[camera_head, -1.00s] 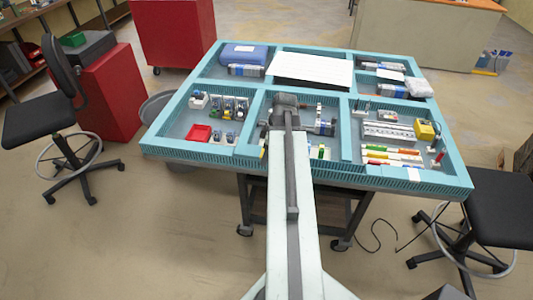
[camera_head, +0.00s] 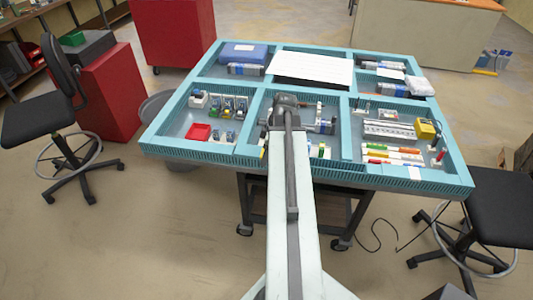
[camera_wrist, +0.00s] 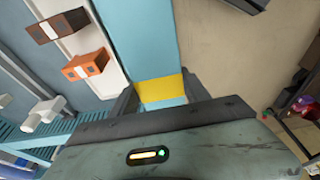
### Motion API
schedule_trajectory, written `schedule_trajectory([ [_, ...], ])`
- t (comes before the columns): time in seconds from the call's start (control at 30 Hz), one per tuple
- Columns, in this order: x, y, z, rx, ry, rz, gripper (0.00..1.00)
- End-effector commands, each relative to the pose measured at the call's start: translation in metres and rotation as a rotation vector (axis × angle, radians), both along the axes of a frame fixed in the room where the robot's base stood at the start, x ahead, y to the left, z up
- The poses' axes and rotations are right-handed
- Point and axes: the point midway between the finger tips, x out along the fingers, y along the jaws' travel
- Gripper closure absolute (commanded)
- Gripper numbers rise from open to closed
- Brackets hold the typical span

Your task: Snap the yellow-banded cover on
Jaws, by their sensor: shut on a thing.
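My gripper (camera_wrist: 161,88) is shut on the yellow-banded cover (camera_wrist: 161,89) in the wrist view. Its yellow band shows between the two fingers, with a pale blue part just below it.
In the wrist view, an orange block (camera_wrist: 87,65) and a brown block (camera_wrist: 58,25) sit left of the wall. In the head view, a red bin (camera_head: 198,132), a yellow box (camera_head: 426,129) and a white sheet (camera_head: 312,69) lie in other compartments. Chairs stand on both sides.

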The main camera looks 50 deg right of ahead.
Motion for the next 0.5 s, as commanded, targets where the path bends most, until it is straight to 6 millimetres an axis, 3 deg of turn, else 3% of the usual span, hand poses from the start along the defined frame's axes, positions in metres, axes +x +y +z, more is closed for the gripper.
schedule_trajectory([
  [0.5, -0.0001, 0.0000, -0.0106, 0.000, 0.000, 0.000, 1.00],
])
